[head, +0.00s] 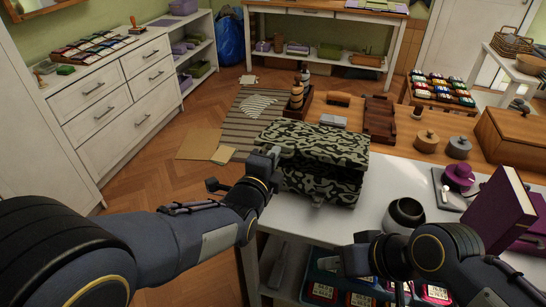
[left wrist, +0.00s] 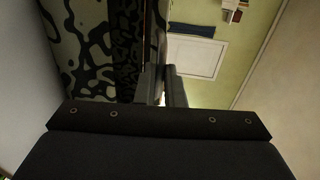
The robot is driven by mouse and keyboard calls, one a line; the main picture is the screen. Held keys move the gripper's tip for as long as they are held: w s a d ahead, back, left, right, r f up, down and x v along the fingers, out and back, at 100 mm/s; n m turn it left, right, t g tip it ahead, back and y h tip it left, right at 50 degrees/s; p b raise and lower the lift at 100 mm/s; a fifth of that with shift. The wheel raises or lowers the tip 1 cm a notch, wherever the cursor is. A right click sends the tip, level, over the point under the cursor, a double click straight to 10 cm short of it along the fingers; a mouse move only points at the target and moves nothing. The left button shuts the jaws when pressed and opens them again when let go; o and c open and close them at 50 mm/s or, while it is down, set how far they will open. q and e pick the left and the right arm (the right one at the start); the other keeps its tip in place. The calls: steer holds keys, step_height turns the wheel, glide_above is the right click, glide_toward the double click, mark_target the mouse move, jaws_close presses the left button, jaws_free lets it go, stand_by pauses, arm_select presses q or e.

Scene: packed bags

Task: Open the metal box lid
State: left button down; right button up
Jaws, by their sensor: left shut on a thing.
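The metal box (head: 322,183) has a green and black camouflage pattern and stands on the white table, left of its middle. Its lid (head: 318,140) lies over the body; I cannot tell whether there is a small gap under it. My left gripper (head: 274,156) is at the box's left side, at lid height, shut on what looks like the lid's edge. In the left wrist view the gripper fingers (left wrist: 162,86) are close together beside the camouflage surface (left wrist: 80,45); the contact itself is hidden. My right gripper (head: 362,262) is over the table's front edge, apart from the box.
A dark bowl (head: 404,215) and a purple book (head: 500,212) stand right of the box. Wooden trays (head: 380,118) and lidded jars (head: 458,147) are behind it. A shelf with colourful packets (head: 362,297) is below the tabletop.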

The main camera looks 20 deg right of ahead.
arm_select(q)
steer(key=r+p, duration=0.1)
steer(key=p, duration=0.1)
steer(key=r+p, duration=0.1)
steer(key=shift+w+d+r+p, duration=0.3)
steer(key=shift+w+r+p, duration=0.05)
steer(key=shift+w, duration=0.05)
steer(key=shift+w+d+r+g+y+p, duration=0.25)
steer(key=shift+r+p, duration=0.35)
steer(key=shift+p, duration=0.3)
steer(key=shift+w+d+r+g+y+p, duration=0.15)
steer(key=shift+w+r+g+p, duration=0.1)
steer(key=shift+r+p, duration=0.5)
